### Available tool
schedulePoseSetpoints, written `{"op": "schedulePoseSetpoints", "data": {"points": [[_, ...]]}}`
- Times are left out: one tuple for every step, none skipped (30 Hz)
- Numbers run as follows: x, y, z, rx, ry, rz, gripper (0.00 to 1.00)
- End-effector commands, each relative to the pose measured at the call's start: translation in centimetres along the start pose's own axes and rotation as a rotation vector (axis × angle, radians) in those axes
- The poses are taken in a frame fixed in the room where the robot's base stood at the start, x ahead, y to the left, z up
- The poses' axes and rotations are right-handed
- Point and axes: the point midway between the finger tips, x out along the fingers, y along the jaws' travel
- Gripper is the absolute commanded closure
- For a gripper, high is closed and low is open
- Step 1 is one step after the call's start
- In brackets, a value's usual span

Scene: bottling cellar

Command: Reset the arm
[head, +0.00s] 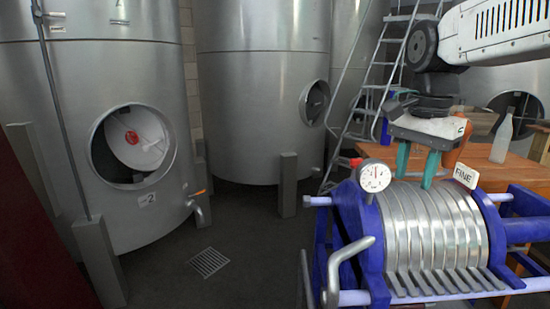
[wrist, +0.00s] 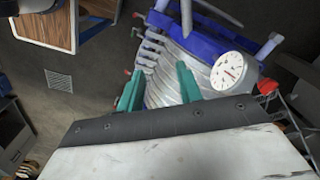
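My arm reaches in from the upper right of the head view. My gripper (head: 415,181) points down over the plate filter (head: 425,235), close above its metal plates. Its two teal fingers stand apart with nothing between them. In the wrist view my gripper (wrist: 159,70) is also open, with the filter plates (wrist: 166,78) beyond the fingers. I cannot tell whether the fingertips touch the plates.
A round gauge (head: 373,176) and a FINE sign (head: 466,176) stand on the filter close to the fingers. A bottle (head: 501,140) stands on the wooden table (head: 482,160) behind. Steel tanks (head: 262,120) and a ladder (head: 385,75) are farther back. The floor left of the filter is clear around a drain (head: 209,262).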

Motion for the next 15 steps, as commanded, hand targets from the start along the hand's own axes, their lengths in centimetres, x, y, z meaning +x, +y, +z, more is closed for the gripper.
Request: {"op": "schedulePoseSetpoints", "data": {"points": [[0.3, 1.9, 1.0, -0.067, 0.005, -0.006, 0.65], [0.6, 3.0, 1.7, -0.120, 0.008, -0.009, 0.65], [1.2, 4.6, 2.6, -0.196, 0.013, -0.015, 0.65], [1.7, 5.9, 3.4, -0.257, 0.017, -0.018, 0.65], [2.3, 7.2, 4.1, -0.321, 0.020, -0.020, 0.65], [3.2, 8.8, 5.1, -0.407, 0.028, -0.025, 0.65], [3.9, 10.0, 5.8, -0.468, 0.031, -0.026, 0.65], [4.6, 11.1, 6.5, -0.528, 0.036, -0.028, 0.65], [5.6, 12.5, 7.3, -0.605, 0.042, -0.031, 0.65], [6.3, 13.4, 7.9, -0.657, 0.046, -0.031, 0.65], [7.0, 14.3, 8.4, -0.706, 0.049, -0.032, 0.65], [7.9, 15.3, 9.0, -0.765, 0.055, -0.033, 0.65], [8.5, 15.9, 9.4, -0.805, 0.058, -0.033, 0.65], [9.0, 16.5, 9.8, -0.839, 0.061, -0.033, 0.65], [9.6, 17.1, 10.2, -0.878, 0.064, -0.033, 0.65]]}}
